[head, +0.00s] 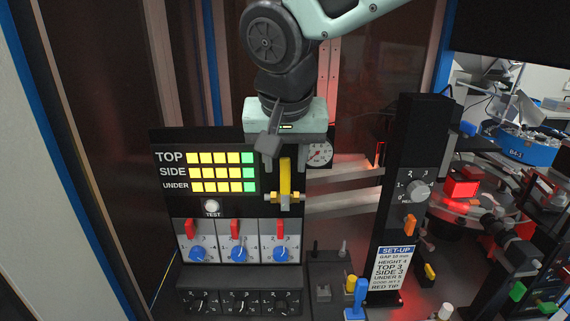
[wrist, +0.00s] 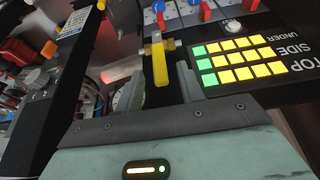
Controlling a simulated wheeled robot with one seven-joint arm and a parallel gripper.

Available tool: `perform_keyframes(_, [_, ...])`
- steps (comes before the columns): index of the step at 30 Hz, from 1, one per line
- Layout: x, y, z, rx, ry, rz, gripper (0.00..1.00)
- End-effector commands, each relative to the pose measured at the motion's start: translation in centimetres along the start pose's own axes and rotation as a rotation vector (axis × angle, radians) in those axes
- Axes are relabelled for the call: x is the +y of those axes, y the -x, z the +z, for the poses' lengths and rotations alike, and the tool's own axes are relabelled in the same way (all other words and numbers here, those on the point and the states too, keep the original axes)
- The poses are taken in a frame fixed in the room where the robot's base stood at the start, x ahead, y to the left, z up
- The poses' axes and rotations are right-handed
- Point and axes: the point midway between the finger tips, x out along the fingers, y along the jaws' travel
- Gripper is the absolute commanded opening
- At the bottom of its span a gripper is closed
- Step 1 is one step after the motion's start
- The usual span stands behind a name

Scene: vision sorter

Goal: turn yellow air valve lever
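The yellow air valve lever (head: 285,178) stands upright on the dark panel, above a brass-coloured cross fitting (head: 291,199). In the wrist view the lever (wrist: 159,68) lies between the two fingers of my gripper (wrist: 158,88), with a gap visible on each side. In the head view my gripper (head: 285,160) points down in front of the panel, its fingers to either side of the lever's upper end. It is open and holds nothing. I cannot tell the exact depth of the fingertips relative to the lever.
A pressure gauge (head: 319,153) sits right of the lever. The lit TOP/SIDE/UNDER display (head: 221,172) is to the left. Red switches and blue knobs (head: 238,254) sit below. A black post with a dial (head: 412,190) stands to the right.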

Motion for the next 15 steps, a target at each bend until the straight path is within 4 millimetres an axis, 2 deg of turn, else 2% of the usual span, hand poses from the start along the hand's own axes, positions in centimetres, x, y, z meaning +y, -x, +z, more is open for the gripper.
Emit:
perform_keyframes(6, [0.1,-2.9,0.0,-0.002,0.0,0.003,0.38])
perform_keyframes(15, [0.0,-4.0,0.0,0.0,-0.001,0.0,0.38])
